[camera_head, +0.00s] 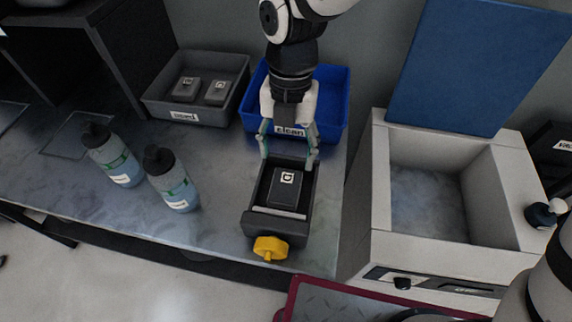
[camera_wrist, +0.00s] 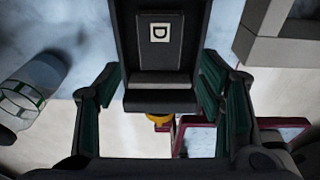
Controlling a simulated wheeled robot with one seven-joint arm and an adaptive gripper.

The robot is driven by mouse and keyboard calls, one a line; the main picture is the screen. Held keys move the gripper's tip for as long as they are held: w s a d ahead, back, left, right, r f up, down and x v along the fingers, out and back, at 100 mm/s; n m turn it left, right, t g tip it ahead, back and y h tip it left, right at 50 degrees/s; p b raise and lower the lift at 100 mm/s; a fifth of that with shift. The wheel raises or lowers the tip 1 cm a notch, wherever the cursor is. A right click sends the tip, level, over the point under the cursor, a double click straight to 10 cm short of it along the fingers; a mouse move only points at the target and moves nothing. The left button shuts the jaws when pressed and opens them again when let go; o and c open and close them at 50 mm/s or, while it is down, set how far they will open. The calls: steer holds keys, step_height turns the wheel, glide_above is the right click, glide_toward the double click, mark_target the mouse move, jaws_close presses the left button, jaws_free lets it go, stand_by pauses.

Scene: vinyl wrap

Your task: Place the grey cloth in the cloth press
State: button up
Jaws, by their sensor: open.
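A folded dark grey cloth (camera_head: 286,187) with a white tag lies inside the cloth press (camera_head: 249,221), an open dark box with a yellow knob (camera_head: 270,248) at its front. In the wrist view the cloth (camera_wrist: 160,60) lies flat between the press walls, with the press plate (camera_wrist: 160,81) beside it. My gripper (camera_head: 288,158) is open and empty over the rear end of the press. Its two green-padded fingers are spread to either side of the press, and nothing is between them in its grasp. The cloth looks apart from both fingers.
A grey bin (camera_head: 155,112) holds two dark tagged cloths. A blue bin (camera_head: 338,105) labelled clean stands behind my gripper. Two bottles (camera_head: 112,157) (camera_head: 172,180) stand left of the press. A grey open basin (camera_head: 378,195) with a raised blue lid (camera_head: 475,65) is at right.

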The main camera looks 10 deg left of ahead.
step_height(320, 180, up, 2)
steer(key=shift+w+r, duration=0.15)
steer(key=s+d+r+m+t, duration=0.1)
steer(key=d+r+m, duration=0.4)
steer(key=d+m, duration=0.4)
steer(key=s+d+r+m+t, duration=0.1)
steer(key=d+r+m+t, duration=0.1)
steer(key=d+r+m, duration=0.5)
steer(key=s+d+m+t, duration=0.1)
steer(key=s+d+m, duration=0.9)
steer(key=m, duration=1)
steer(key=shift+s+d+r+m+t, duration=0.2)
steer(key=shift+d+r+m+t, duration=0.15)
steer(key=shift+d, duration=0.75)
